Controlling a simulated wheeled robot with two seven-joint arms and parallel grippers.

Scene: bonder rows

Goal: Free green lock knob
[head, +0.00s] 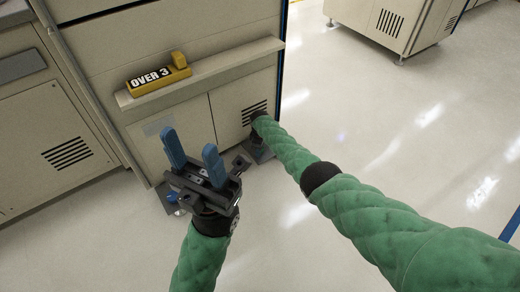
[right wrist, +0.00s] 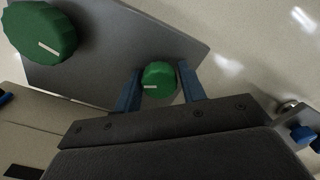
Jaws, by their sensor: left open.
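In the right wrist view, a small round green knob (right wrist: 158,83) with a white mark sits at the edge of a grey plate (right wrist: 120,45). My right gripper (right wrist: 160,78) has its blue fingers on either side of this knob, with no clear gap at either side. A larger green knob (right wrist: 42,30), also with a white mark, is on the same plate at the upper left. In the head view my right gripper is mostly hidden low by the cabinet. My left gripper (head: 192,158) is open and empty, its two blue fingers pointing up.
A beige cabinet (head: 185,115) has a ledge with a yellow block marked "OVER 3" (head: 158,75). The pale floor (head: 400,150) to the right is clear.

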